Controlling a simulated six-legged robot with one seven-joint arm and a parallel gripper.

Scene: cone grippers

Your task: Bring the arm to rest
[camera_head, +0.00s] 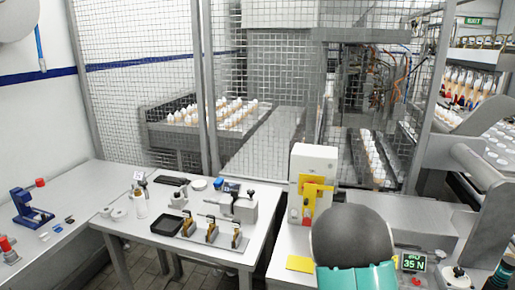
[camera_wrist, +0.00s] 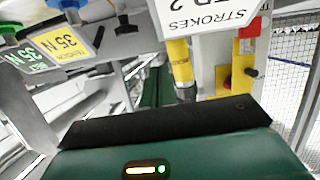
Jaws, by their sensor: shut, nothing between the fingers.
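My gripper (camera_wrist: 168,122) fills the bottom of the wrist view as a dark green housing with a black bar across its front edge. It is shut and holds nothing. A small lit indicator shows on the housing. In the head view my arm shows as a dark rounded link with a teal part at the bottom, right of centre. It stands in front of the right-hand bench (camera_head: 285,255). The fingertips are hidden in the head view.
Tools crowd the middle table (camera_head: 150,232). Mesh fencing (camera_head: 140,80) closes the back.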

